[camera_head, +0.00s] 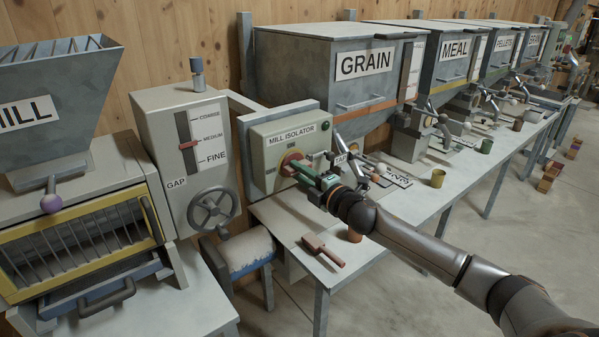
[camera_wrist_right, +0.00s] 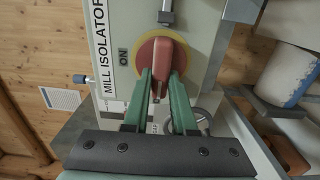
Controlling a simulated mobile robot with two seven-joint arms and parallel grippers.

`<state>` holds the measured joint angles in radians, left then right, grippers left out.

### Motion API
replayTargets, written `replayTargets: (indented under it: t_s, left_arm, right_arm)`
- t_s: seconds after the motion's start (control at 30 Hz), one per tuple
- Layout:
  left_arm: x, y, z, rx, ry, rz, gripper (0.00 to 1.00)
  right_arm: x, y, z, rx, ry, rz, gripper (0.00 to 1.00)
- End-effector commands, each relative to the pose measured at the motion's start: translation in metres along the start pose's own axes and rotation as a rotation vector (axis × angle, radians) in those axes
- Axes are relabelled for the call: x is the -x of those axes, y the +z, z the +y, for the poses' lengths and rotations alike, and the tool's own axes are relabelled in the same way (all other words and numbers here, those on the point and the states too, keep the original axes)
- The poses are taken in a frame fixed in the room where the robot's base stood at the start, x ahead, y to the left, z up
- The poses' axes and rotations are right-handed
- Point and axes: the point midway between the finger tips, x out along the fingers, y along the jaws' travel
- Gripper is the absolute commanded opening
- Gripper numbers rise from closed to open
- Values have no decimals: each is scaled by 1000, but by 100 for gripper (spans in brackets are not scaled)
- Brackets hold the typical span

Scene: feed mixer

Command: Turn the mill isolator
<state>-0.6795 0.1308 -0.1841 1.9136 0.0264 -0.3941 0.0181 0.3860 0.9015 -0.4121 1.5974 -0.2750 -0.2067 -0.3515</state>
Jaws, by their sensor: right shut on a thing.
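The mill isolator (camera_head: 262,157) is a pale box on the wall side of the bench, marked MILL ISOLATOR. On its front is a red handle (camera_wrist_right: 169,52) over a yellow disc (camera_wrist_right: 143,50). The ON mark (camera_wrist_right: 124,57) lies to the left of the disc in the wrist view. The handle's long side runs up and down there, across the ON direction. My right gripper (camera_wrist_right: 162,78) has its green fingers shut on the red handle. In the head view the gripper (camera_head: 297,167) reaches the box from the right and hides part of the handle. My left gripper is not in view.
The gap unit (camera_head: 165,120) with its handwheel (camera_head: 212,208) stands left of the isolator, beside the mill (camera_head: 60,100). Grain and meal bins (camera_head: 300,65) line the wall to the right. A red-brown tool (camera_head: 323,251) lies on the bench (camera_head: 290,222) below.

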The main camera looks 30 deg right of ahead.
Motion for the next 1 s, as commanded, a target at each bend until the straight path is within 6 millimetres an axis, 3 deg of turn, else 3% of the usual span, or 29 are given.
replayTargets:
  t_s: [0.4,0.43,0.67,1.0]
  left_arm:
    - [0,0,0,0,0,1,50]
    - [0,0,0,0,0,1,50]
    - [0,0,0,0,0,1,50]
    - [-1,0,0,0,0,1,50]
  right_arm:
    - [0,0,0,12,0,1,0]
    - [0,0,0,12,-1,1,28]
    - [0,0,0,9,-1,0,54]
    - [3,0,-1,8,-1,0,55]
